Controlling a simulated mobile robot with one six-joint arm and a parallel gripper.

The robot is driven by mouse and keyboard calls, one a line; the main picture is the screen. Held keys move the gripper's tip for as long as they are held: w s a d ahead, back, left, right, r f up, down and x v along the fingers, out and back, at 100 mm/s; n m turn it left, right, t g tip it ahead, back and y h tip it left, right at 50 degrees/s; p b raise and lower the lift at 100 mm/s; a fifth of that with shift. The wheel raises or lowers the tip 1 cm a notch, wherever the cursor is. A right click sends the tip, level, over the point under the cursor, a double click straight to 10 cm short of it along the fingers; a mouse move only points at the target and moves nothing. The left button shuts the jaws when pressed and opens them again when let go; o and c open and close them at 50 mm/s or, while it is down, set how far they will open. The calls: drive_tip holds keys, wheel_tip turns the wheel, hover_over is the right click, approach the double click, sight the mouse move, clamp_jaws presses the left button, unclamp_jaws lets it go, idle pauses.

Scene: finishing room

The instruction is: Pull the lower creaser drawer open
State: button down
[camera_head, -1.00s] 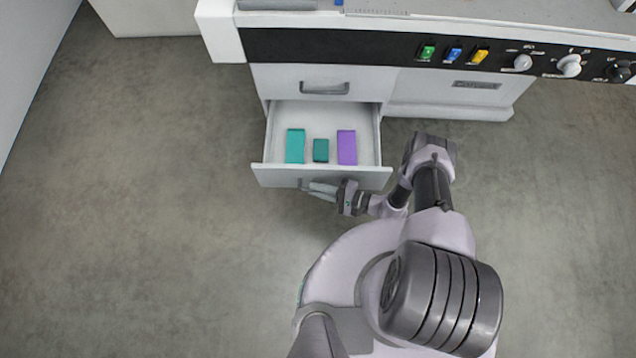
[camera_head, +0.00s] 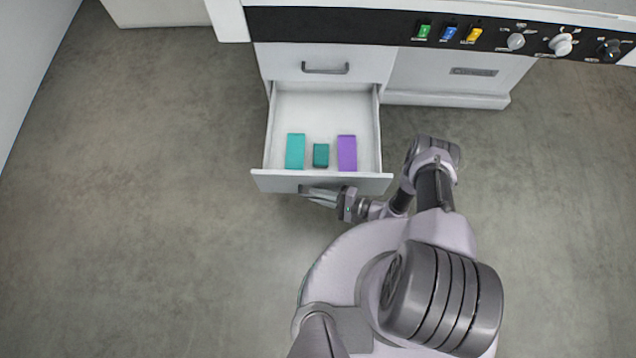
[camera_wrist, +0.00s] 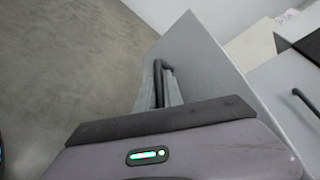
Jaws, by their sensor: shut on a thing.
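The lower creaser drawer (camera_head: 322,182) stands pulled out from the white machine, its inside open to view. Its front panel also fills the middle of the wrist view (camera_wrist: 205,65). My gripper (camera_head: 312,193) is at the outer face of the drawer front, shut on the lower drawer's handle (camera_wrist: 163,80). The handle is mostly hidden under the drawer front and by the fingers. Inside the drawer lie a teal block (camera_head: 295,151), a smaller dark green block (camera_head: 320,155) and a purple block (camera_head: 347,153).
The upper drawer (camera_head: 325,62) above is shut, with its own grey handle (camera_head: 325,71). A black control strip (camera_head: 340,24) with coloured switches and knobs runs along the machine. Grey floor (camera_head: 140,220) is clear to the left. A pale wall (camera_head: 25,60) stands at far left.

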drive_tip(key=c, duration=1.7)
unclamp_jaws()
drive_tip(key=shift+c, duration=0.2)
drive_tip(key=p+v, duration=0.3)
drive_tip(key=v, duration=1.4)
drive_tip(key=shift+d, duration=0.25)
drive_tip(key=shift+s+f, duration=0.1)
drive_tip(key=shift+s, duration=0.05)
